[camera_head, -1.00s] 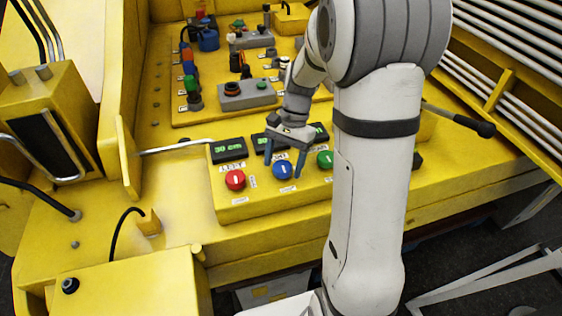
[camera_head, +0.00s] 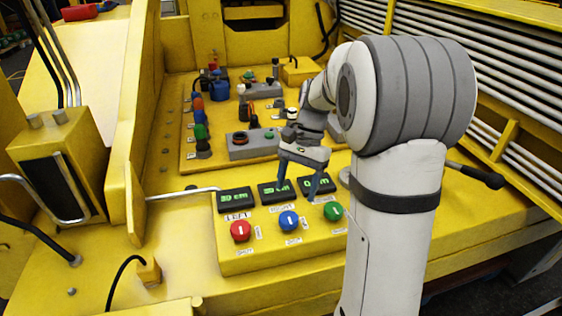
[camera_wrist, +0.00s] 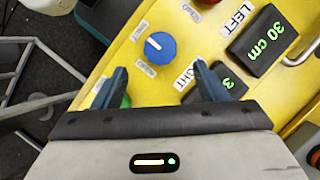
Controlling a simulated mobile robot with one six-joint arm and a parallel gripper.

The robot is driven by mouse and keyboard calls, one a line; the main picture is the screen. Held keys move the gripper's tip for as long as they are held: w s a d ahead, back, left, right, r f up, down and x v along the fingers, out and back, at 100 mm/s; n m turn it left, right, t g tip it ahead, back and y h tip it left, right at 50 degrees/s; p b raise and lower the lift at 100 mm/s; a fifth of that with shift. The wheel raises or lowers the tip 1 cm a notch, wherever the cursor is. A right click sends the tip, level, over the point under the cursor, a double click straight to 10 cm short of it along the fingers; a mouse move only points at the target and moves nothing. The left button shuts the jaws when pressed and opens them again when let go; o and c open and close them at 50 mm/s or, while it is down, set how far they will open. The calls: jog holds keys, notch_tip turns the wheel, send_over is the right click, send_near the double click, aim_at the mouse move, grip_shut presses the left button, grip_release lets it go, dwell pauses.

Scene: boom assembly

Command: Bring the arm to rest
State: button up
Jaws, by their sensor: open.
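My gripper (camera_head: 296,188) is open and empty, pointing down over the yellow control panel (camera_head: 235,262). In the head view its blue-grey fingers overlap the middle display (camera_head: 270,196) and right display (camera_head: 322,184), partly hiding their readings. The left display (camera_head: 235,200) reads 30 cm. In front of the displays are a red knob (camera_head: 240,231), a blue knob (camera_head: 289,220) and a green knob (camera_head: 333,211). In the wrist view the blue knob (camera_wrist: 160,47) shows between and beyond the open fingers (camera_wrist: 160,84). The left finger there mostly covers the green knob.
A black-tipped lever (camera_head: 480,175) sticks out at the right. A bent metal rod (camera_head: 185,191) lies left of the displays. Behind stand grey control boxes (camera_head: 252,144) and several coloured connectors (camera_head: 200,130). A yellow box (camera_head: 60,160) stands at the left.

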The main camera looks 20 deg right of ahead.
jog(key=s+a+r+n+t+h, duration=0.2)
jog(key=s+n+t, duration=0.4)
jog(key=s, duration=1)
jog(key=a+n+h, duration=0.1)
jog(key=n, duration=0.2)
jog(key=shift+s+r, duration=0.2)
jog(key=shift+s, duration=0.2)
